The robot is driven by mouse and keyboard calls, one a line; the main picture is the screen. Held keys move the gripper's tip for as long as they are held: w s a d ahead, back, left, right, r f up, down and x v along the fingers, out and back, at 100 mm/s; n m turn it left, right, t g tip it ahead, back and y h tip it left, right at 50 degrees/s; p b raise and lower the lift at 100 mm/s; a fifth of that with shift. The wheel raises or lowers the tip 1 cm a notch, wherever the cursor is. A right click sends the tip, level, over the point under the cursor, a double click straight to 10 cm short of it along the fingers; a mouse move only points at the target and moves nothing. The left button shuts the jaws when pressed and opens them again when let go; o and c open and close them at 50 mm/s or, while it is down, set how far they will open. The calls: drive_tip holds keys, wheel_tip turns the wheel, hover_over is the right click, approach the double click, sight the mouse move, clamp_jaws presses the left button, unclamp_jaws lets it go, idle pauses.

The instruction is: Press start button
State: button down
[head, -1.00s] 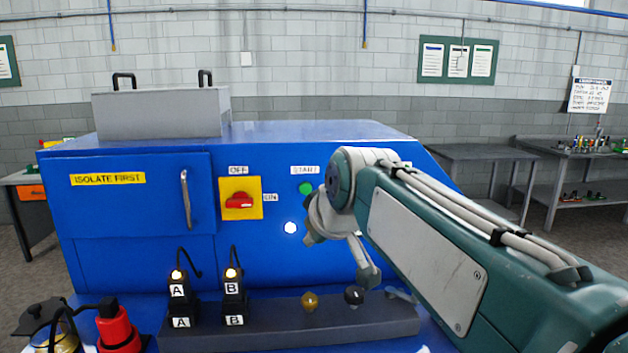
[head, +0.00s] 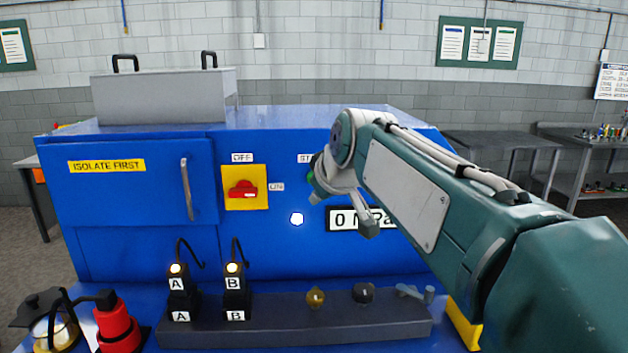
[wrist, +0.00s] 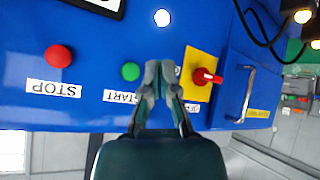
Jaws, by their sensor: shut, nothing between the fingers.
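The green start button (wrist: 130,71) shows in the wrist view beside the upside-down START label (wrist: 121,97). My gripper (wrist: 160,68) is shut and empty, with its fingertips just right of the button in that view. I cannot tell whether they touch the blue panel. In the head view my wrist and arm cover most of the START label (head: 304,158) and the button area. The red stop button (wrist: 58,56) is further left in the wrist view.
The yellow switch plate (head: 245,201) has a horizontal red handle, close to my fingertips in the wrist view (wrist: 202,76). A white lamp (head: 297,219) glows. Lit plugs A (head: 176,283) and B (head: 235,282) stand in front.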

drive_tip(key=w, duration=0.5)
drive_tip(key=shift+w+a, duration=0.15)
drive_tip(key=shift+w, duration=0.2)
idle(1.1)
drive_tip(key=shift+w, duration=0.35)
drive_tip(key=shift+w, duration=0.5)
idle(0.7)
drive_tip(key=shift+s+r, duration=0.1)
drive_tip(key=shift+s, duration=0.85)
